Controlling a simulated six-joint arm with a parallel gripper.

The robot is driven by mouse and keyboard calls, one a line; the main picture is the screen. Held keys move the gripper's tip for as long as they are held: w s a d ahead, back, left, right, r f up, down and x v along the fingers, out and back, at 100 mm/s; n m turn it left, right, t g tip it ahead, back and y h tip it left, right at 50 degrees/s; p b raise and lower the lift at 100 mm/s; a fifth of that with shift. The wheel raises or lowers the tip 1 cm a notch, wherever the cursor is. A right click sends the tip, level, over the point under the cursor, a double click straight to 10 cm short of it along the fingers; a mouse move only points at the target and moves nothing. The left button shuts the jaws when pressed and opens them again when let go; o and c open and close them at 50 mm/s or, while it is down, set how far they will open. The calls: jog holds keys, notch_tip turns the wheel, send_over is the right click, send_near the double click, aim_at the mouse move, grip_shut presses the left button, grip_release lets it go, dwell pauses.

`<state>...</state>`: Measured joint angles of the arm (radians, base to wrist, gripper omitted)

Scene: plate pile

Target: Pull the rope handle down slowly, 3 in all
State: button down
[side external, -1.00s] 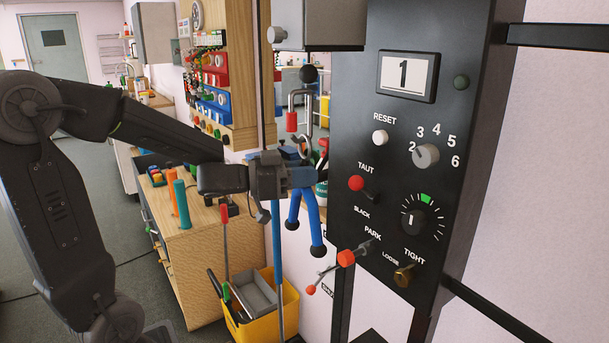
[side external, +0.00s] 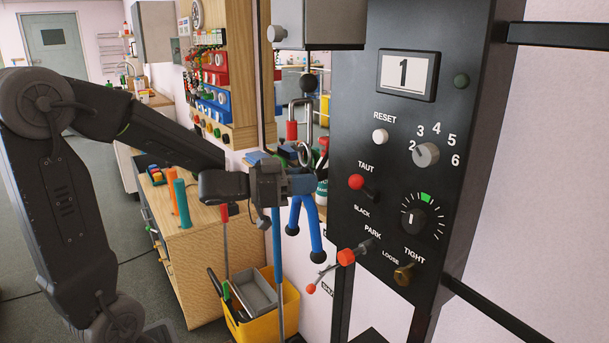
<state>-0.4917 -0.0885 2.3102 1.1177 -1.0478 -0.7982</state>
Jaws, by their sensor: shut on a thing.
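The rope handle (side external: 314,228) is bright blue, with two hanging strands ending in black knobs. It hangs from metal links (side external: 307,115) below a black ball (side external: 308,83), under the grey box (side external: 320,24) at the top. My gripper (side external: 285,178) is shut on the upper part of the rope handle and hides its top. The black panel (side external: 350,130) to the right has a display (side external: 406,74) that reads 1. Below it are a selector knob (side external: 426,154) set near 2, a white RESET button (side external: 380,137) and a round gauge (side external: 414,217) with a green mark.
A red-tipped TAUT lever (side external: 357,182) and a red-tipped PARK lever (side external: 346,257) stick out from the panel, close to the rope's right. A wooden cabinet (side external: 205,270) and a yellow bin (side external: 262,323) stand lower left. A blue pole (side external: 278,280) stands below my gripper.

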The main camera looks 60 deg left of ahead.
aim_at(304, 202)
jog(key=shift+f, duration=0.15)
jog(key=shift+f, duration=1.15)
jog(key=shift+f, duration=1.15)
jog(key=shift+f, duration=1.15)
jog(key=shift+f, duration=1.15)
